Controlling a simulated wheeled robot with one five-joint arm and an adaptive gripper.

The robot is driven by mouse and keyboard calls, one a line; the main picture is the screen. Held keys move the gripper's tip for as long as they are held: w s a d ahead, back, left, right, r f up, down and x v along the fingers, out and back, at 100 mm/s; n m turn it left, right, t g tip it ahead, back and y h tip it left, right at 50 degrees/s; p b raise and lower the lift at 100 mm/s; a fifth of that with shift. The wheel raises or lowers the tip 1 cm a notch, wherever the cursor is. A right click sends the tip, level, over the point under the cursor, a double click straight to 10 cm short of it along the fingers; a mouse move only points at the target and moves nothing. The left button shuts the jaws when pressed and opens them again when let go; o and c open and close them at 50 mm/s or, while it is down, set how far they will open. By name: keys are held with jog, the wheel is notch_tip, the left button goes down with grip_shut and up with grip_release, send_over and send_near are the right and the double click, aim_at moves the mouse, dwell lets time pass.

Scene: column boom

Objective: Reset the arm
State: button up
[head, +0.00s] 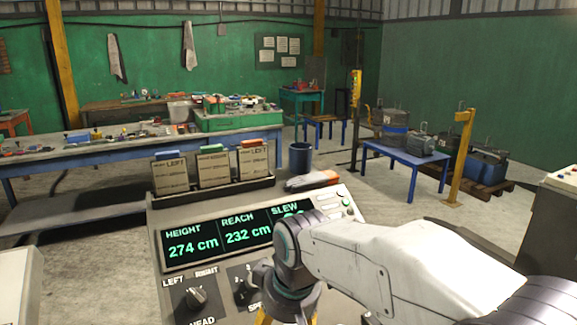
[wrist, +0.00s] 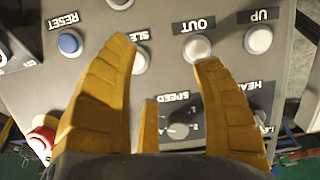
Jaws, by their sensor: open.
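The grey control console (head: 153,240) stands in front of me. Its display (head: 220,240) reads HEIGHT 274 cm and REACH 232 cm; my arm hides most of the SLEW value. In the wrist view the panel lettering is upside down. A blue button (wrist: 69,43) beside the RESET label is at the upper left. My gripper (wrist: 165,52) is open and empty over the panel, its yellow fingers spread, with the blue button outside them to the left. White buttons show beside SLEW (wrist: 140,62), OUT (wrist: 196,47) and UP (wrist: 258,39).
A red button (wrist: 41,138) is at the panel's left in the wrist view. The SPEED knob (wrist: 178,130) shows between my fingers. Three clipboards (head: 213,168) stand behind the display, beside a grey-and-orange item (head: 313,180). A blue workbench (head: 90,150) and blue table (head: 405,158) are farther back.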

jog(key=s+d+f+m+t+h, duration=0.1)
jog(key=s+d+m, duration=0.4)
jog(key=s+d, duration=1.1)
jog(key=shift+s+d+m+p, duration=0.4)
jog(key=shift+d+p, duration=0.05)
jog(key=shift+d, duration=0.9)
jog(key=shift+f, duration=0.1)
